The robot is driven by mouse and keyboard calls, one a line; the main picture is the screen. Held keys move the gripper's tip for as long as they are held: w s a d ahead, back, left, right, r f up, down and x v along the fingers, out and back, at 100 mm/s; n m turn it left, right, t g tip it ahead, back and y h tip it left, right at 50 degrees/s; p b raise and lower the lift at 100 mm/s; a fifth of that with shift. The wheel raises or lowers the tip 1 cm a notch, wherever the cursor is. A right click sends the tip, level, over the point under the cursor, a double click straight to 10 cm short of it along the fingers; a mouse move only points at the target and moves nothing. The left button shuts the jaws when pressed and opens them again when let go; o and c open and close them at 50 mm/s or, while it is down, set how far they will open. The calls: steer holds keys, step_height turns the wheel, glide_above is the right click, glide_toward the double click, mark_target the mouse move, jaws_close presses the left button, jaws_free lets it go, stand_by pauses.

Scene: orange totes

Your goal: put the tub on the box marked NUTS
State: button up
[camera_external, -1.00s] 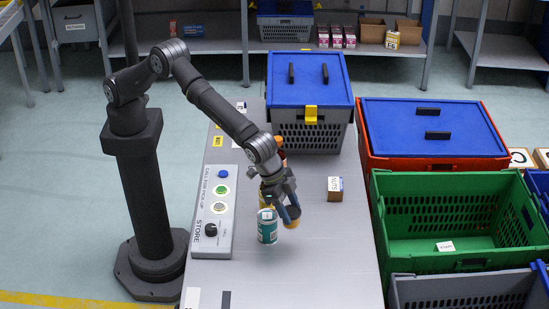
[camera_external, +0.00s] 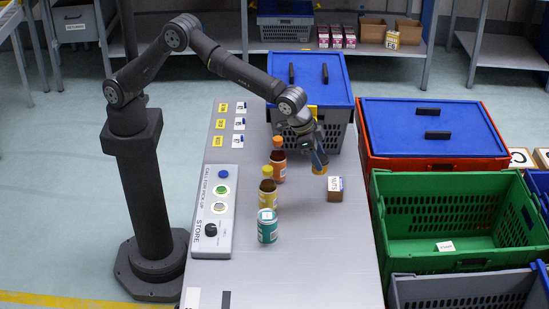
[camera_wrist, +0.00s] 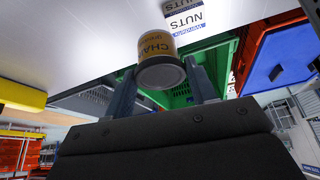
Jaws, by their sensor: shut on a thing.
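The tub (camera_external: 320,169) is small and yellow-orange, and my gripper (camera_external: 318,160) is shut on it above the table. The wrist view shows the tub (camera_wrist: 157,48) between the two fingers (camera_wrist: 160,80), with its printed label partly visible. The box's NUTS label also shows in the wrist view (camera_wrist: 185,22), beyond the tub.
A teal and white can (camera_external: 267,230), a yellow bottle (camera_external: 268,196) and an orange-brown bottle (camera_external: 278,165) stand left of the box. A grey crate with a blue lid (camera_external: 309,80) stands behind. A button panel (camera_external: 217,212) lies at the left. The front right table is clear.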

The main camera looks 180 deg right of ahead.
steer(key=shift+s+a+f, duration=0.75)
steer(key=shift+a+f, duration=0.3)
steer(key=shift+f, duration=0.35)
steer(key=shift+s+a+f, duration=0.75)
steer(key=shift+a+f, duration=0.25)
steer(key=shift+f, duration=0.45)
steer(key=shift+s+a+f, duration=0.75)
steer(key=shift+a+f, duration=0.3)
steer(key=shift+f, duration=0.35)
steer(key=shift+f, duration=0.15)
steer(key=o, duration=1)
steer(key=v, duration=1.2)
